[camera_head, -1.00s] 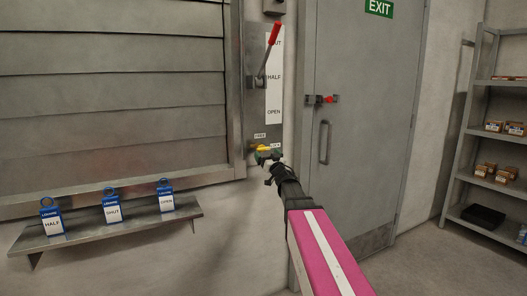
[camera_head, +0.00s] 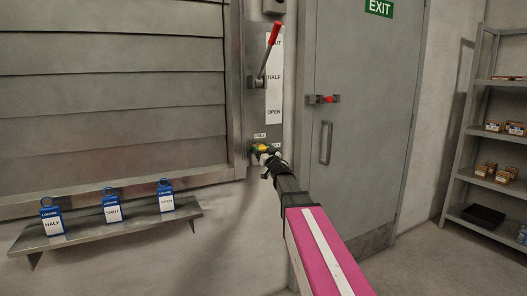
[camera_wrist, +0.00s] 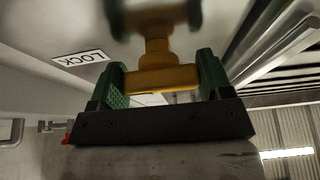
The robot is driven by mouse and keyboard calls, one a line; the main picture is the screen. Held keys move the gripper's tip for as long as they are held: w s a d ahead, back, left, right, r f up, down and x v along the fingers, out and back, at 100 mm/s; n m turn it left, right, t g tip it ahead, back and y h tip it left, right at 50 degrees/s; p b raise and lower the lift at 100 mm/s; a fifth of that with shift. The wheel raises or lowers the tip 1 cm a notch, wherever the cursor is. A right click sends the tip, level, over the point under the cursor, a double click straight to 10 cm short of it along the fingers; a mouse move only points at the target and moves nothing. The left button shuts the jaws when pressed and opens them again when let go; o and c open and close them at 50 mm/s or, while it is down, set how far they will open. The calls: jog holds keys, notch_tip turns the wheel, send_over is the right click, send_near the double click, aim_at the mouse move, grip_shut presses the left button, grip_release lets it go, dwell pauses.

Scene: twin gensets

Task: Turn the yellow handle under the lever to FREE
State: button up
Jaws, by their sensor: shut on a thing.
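The yellow handle (camera_wrist: 155,80) sits between the two green fingers of my gripper (camera_wrist: 160,88) in the wrist view, and the jaws are shut on it. In the head view the yellow handle (camera_head: 263,148) shows only in part, with my gripper (camera_head: 262,150) around it. A LOCK label (camera_wrist: 80,58) lies left of the handle in the wrist view. A small label (camera_head: 260,136), too small to read, is above the handle in the head view. The red-tipped lever (camera_head: 270,55) points up, slightly right, above the handle, beside a strip marked HALF and OPEN.
A shelf (camera_head: 130,232) at lower left bears three blue padlocks tagged HALF, SHUT and OPEN. A grey door (camera_head: 362,120) with a red-ended latch (camera_head: 325,99) stands right of the lever panel. Metal shelving (camera_head: 490,130) is at far right.

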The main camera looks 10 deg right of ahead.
jog(key=shift+n, duration=0.4)
jog(key=n+y, duration=0.1)
jog(key=n, duration=0.1)
jog(key=n+g+y, duration=0.1)
jog(key=n+y, duration=0.1)
jog(key=n, duration=0.1)
jog(key=shift+n+g, duration=0.3)
jog(key=n+g+y, duration=0.1)
jog(key=n, duration=0.2)
jog(key=n+g, duration=0.1)
jog(key=n, duration=0.2)
jog(key=shift+y, duration=0.4)
jog(key=n+g, duration=0.1)
jog(key=n, duration=0.1)
jog(key=n+g, duration=0.1)
jog(key=n, duration=0.2)
jog(key=shift+y, duration=0.3)
jog(key=shift+n+g, duration=1.1)
jog(key=shift+n, duration=1.3)
jog(key=o, duration=0.9)
jog(key=v, duration=1)
jog(key=shift+s+d+r, duration=0.1)
jog(key=shift+s+r, duration=0.1)
jog(key=shift+s, duration=0.25)
